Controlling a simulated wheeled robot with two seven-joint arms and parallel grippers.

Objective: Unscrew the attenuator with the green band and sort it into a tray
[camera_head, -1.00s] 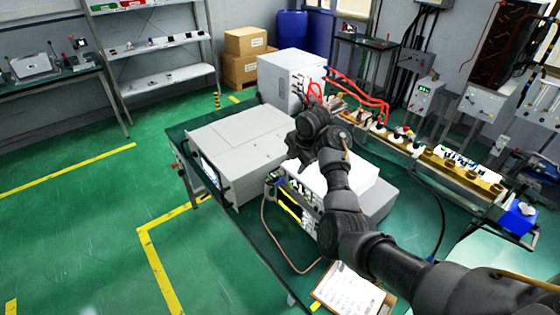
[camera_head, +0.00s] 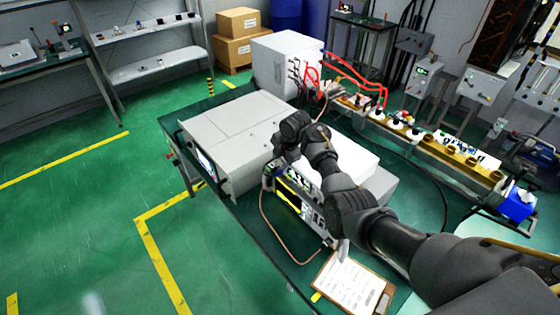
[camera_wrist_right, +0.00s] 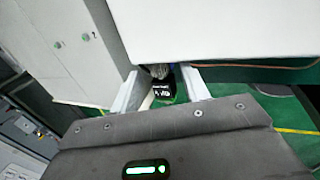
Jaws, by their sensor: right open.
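My right arm reaches in from the lower right of the head view. Its right gripper (camera_head: 274,167) is at the left end of the instrument's front panel (camera_head: 296,198), its fingers mostly hidden by the wrist. In the right wrist view the two fingers of the right gripper (camera_wrist_right: 161,76) are apart. A dark cylindrical part (camera_wrist_right: 163,90) with white lettering shows between them, with a metallic end beyond it. I cannot tell whether the fingers touch it or whether its band is green. No sorting tray can be made out. My left gripper is not in view.
A large grey cabinet (camera_head: 228,135) stands left of the instrument. A clipboard (camera_head: 350,287) lies at the bench's front edge. A brass-coloured waveguide line (camera_head: 430,142) runs along the right side. A copper-coloured cable (camera_head: 268,228) loops below the instrument.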

